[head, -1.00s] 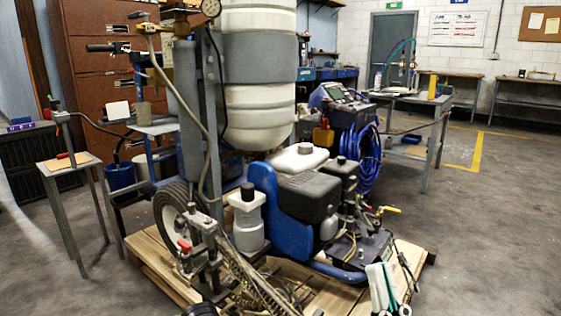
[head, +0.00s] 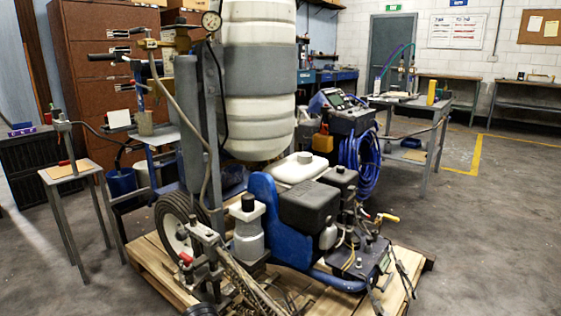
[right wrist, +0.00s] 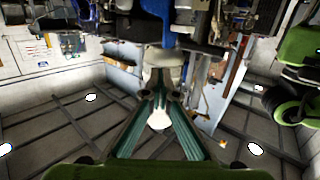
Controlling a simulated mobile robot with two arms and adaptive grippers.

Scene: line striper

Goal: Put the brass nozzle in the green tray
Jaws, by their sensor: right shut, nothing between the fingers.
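I cannot make out the brass nozzle or the green tray in either view. My right gripper (right wrist: 160,92) shows only in the right wrist view, its two green-edged fingers converging. It is shut with nothing held. The wrist view looks upside down, with ceiling beams at the bottom. My left gripper is in neither view.
The line striper, with its white tank (head: 258,110) and black engine (head: 309,207), stands on a wooden pallet (head: 150,262). A small table (head: 72,172) is at left. A bench (head: 445,103) stands at back right. Grey floor at right is clear.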

